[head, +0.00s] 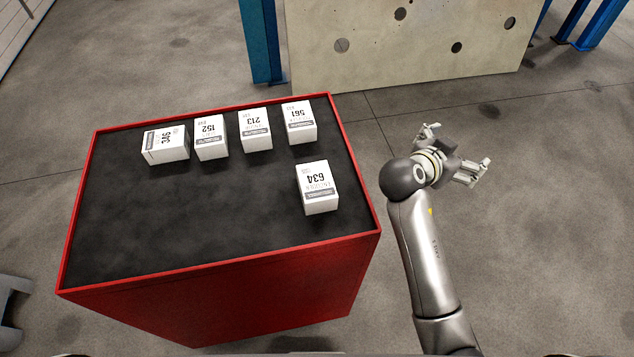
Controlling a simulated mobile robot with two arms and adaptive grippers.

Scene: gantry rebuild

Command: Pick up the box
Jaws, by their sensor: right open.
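Several white boxes with printed numbers sit on the black top of a red cabinet (230,262). The box 634 (319,188) stands alone near the right edge. A row along the far side holds box 346 (165,144), box 152 (210,138), box 213 (255,131) and box 561 (301,123). Which box the task means cannot be told. My right gripper (462,156) is open and empty, to the right of the cabinet and apart from the boxes. My left gripper is not in view.
A pale panel with dark holes (400,45) stands behind the cabinet, with a blue post (261,40) at its left. Another blue frame (600,25) is at the far right. The cabinet's raised red rim surrounds the top. Its front left area is clear.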

